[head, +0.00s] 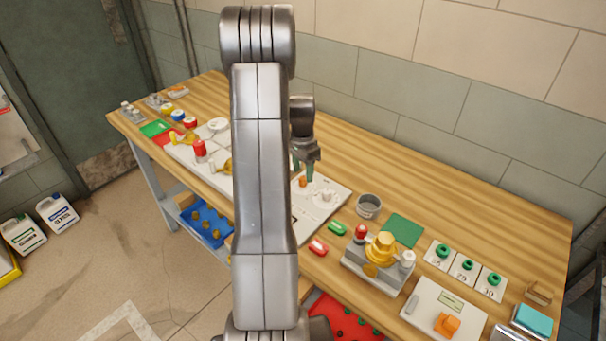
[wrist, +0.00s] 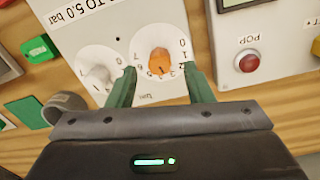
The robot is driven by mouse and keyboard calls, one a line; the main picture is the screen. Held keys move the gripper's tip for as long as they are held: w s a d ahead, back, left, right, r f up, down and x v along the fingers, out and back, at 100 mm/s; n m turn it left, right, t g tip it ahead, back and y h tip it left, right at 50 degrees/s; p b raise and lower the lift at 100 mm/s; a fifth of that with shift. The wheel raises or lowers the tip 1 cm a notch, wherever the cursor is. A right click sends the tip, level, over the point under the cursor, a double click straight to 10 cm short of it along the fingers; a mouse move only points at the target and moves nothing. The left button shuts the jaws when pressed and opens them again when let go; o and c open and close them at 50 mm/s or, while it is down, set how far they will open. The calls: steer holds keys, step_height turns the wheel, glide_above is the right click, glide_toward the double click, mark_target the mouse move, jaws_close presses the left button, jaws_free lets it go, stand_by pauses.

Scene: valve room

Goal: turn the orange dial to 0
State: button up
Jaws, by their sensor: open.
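The orange dial (wrist: 160,62) sits on a white panel in the wrist view, inside a round white scale with printed numbers. The 0 (wrist: 182,43) is at the scale's upper right. A dark mark shows low on the dial's face; I cannot read its number surely. My gripper (wrist: 160,69) is open, its green fingers on the left and right of the dial, with gaps visible. I cannot tell its height above the panel. In the head view my gripper (head: 303,168) points down just over the orange dial (head: 303,182).
A white dial (wrist: 97,75) is to the left on the same panel. A red button (wrist: 247,63) is on a panel to the right. In the head view a grey cup (head: 368,206) and a yellow valve (head: 381,248) stand right of the panel. The back right tabletop is clear.

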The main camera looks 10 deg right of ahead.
mark_target(303, 178)
steer(key=shift+f, duration=1.5)
steer(key=c, duration=1)
